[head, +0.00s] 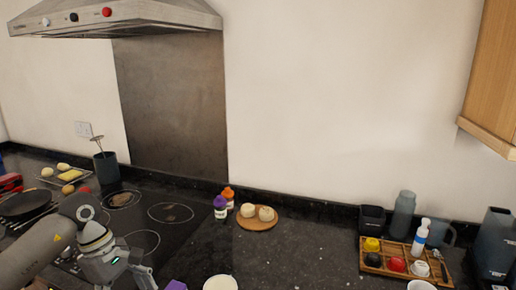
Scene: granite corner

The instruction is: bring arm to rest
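My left arm (40,248) comes in from the lower left, over the front of the black hob (145,232). Its wrist and the top of my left gripper (122,272) show at the bottom edge. The fingertips run low in the picture and I cannot tell whether they are open or shut. Nothing is clearly seen held in it. My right arm and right gripper are not in the picture.
A round wooden board (257,224) with pale round items stands by the wall, beside two small bottles (220,208). A wooden tray (374,261) with jars and a white bottle (420,238) is at right. Dark pan (24,204) at left. Clear granite (310,250) lies between.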

